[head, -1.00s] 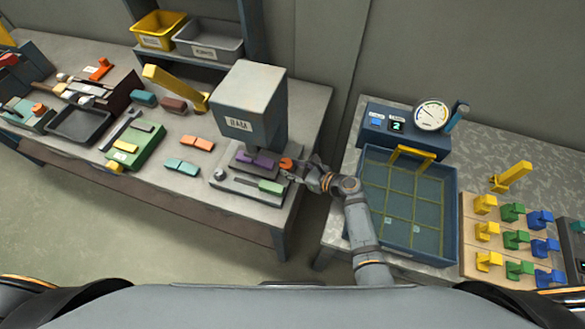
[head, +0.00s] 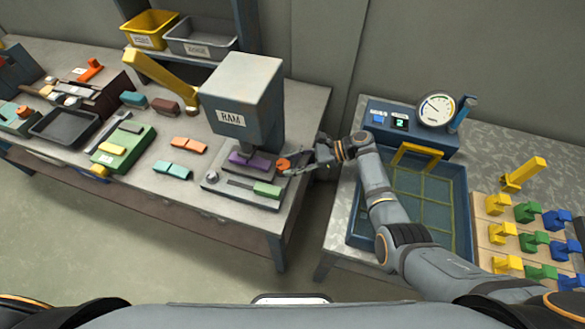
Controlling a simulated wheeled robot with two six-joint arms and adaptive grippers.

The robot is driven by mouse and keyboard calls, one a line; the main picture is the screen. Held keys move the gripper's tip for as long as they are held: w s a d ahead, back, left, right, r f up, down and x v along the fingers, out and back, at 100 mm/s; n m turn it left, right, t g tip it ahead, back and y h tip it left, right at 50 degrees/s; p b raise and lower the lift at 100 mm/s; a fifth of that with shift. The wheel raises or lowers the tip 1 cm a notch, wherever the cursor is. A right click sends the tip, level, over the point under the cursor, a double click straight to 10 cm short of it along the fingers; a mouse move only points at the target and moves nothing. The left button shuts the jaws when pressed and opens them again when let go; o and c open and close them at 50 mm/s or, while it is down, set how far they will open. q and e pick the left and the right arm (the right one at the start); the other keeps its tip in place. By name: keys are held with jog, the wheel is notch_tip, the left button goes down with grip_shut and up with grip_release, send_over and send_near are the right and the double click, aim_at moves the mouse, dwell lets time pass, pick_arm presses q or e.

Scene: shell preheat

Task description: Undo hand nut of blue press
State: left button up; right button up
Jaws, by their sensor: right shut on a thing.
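The blue-grey press (head: 243,95) labelled RAM stands near the right end of the left bench. A purple block (head: 252,161) sits under its head, and a green block (head: 267,189) lies on the front right of its base. The orange hand nut (head: 283,164) is at the right side of the press, beside the purple block. My right gripper (head: 288,167) reaches in from the right and is shut on the orange hand nut; its fingertips are small and partly hide the nut. I cannot tell whether the nut still touches the press. My left gripper is not in view.
A blue tray (head: 353,200) with a yellow handle and a dial gauge (head: 436,109) stand on the right bench, under and behind my right arm. A gap separates the benches. Coloured blocks and a yellow lever (head: 160,66) are left of the press.

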jog(key=shift+f+n+g, duration=0.1)
jog(key=shift+n+g, duration=0.2)
jog(key=shift+g, duration=0.1)
jog(key=o, duration=1.1)
jog(key=shift+w, duration=0.1)
jog(key=shift+o, duration=0.2)
jog(key=s+v, duration=0.1)
jog(key=v, duration=1.1)
jog(key=shift+w, duration=0.45)
